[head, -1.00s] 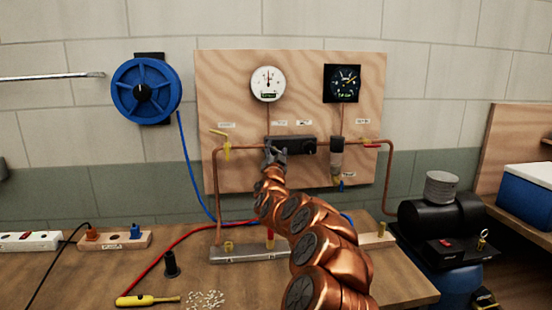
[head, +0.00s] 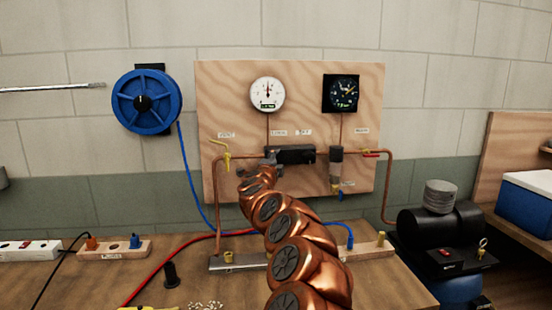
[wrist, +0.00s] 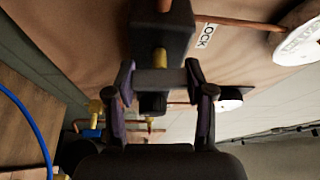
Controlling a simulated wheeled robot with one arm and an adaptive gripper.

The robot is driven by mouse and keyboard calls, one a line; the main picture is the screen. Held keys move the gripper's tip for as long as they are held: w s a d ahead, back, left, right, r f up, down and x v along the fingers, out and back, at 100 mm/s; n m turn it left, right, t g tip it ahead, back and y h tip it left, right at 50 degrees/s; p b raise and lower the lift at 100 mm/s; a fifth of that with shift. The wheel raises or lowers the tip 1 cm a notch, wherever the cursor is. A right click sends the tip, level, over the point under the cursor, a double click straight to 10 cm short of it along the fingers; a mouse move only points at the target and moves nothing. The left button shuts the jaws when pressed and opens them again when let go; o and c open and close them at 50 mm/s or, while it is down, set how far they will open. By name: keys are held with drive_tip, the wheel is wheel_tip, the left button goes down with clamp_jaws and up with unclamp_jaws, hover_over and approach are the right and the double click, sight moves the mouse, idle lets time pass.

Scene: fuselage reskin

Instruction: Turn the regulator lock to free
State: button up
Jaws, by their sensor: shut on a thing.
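The dark regulator body (head: 295,154) is mounted on the plywood panel, in line with the copper pipe. In the wrist view the dark block (wrist: 160,30) has a short brass stem below it. A grey bar (wrist: 160,82), apparently the regulator lock handle, lies across at the stem's end. My gripper (wrist: 160,84) is shut on this grey bar, one finger at each end. A label reading LOCK (wrist: 207,35) is beside the block. In the head view my gripper (head: 254,168) is at the regulator's left end, where its fingertips are small and the hold is unclear.
The round white gauge (head: 267,94) and the dark gauge (head: 343,94) hang above. A yellow valve handle (head: 222,150) is left of my gripper. A blue hose reel (head: 146,101) hangs at left. The bench holds a metal manifold and hoses; a compressor (head: 440,228) stands at right.

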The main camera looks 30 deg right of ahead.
drive_tip(key=shift+m+p, duration=0.3)
drive_tip(key=shift+m, duration=0.3)
drive_tip(key=o, duration=1.2)
drive_tip(key=shift+s+a+g+y, duration=0.1)
drive_tip(key=shift+s+g+y, duration=0.05)
drive_tip(key=shift+g+y, duration=0.15)
drive_tip(key=shift+v, duration=5.85)
drive_tip(key=shift+f, duration=0.1)
